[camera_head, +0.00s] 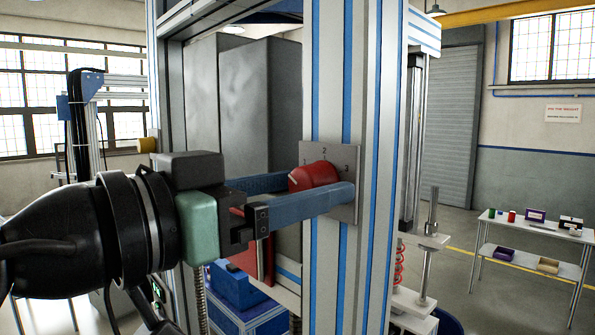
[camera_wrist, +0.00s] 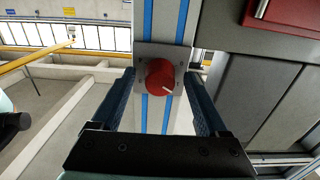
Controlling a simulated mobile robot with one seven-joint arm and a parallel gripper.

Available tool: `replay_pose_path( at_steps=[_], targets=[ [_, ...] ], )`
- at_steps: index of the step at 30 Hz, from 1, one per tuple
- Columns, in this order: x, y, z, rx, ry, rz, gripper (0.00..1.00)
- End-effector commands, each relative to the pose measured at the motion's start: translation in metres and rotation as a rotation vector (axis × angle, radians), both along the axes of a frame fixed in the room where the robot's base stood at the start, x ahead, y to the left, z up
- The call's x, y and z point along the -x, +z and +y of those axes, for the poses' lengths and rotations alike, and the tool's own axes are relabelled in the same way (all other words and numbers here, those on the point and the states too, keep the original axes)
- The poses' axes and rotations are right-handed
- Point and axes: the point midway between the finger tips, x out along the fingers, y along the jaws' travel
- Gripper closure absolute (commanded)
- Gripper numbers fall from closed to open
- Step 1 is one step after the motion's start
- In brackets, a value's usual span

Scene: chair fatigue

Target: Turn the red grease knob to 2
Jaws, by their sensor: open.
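The red grease knob (camera_head: 314,175) sits on a grey plate (camera_head: 345,208) fixed to the aluminium post. The plate carries small digits, with a 2 readable above the knob. In the wrist view the knob (camera_wrist: 160,77) shows face-on, with a white pointer line slanting to the lower right there. I cannot tell from this which digit it marks. My gripper (camera_wrist: 160,84) is open, its two blue fingers on either side of the knob. A gap shows at each side in the wrist view. In the head view the near finger covers the knob's lower part.
The blue-striped post (camera_head: 375,100) belongs to a tall frame with dark grey panels (camera_head: 242,90) behind my fingers. A steel rod with a red spring stands right of the post. A table (camera_head: 508,226) with small items is far right. Open floor lies between.

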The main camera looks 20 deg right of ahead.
Motion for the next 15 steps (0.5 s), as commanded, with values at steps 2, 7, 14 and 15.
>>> replay_pose_path(
  at_steps=[2, 7, 14, 15],
  targets=[
    [-0.0003, -0.0003, -0.0012, 0.0, 0.0, 0.0, 0.23],
    [-0.0002, -0.0005, -0.001, 0.0, 0.0, 0.0, 0.23],
    [-0.0001, -0.0004, -0.0007, 0.0, 0.0, 0.0, 0.62],
    [-0.0001, -0.0004, -0.0006, 0.0, 0.0, 0.0, 0.69]
  ],
)
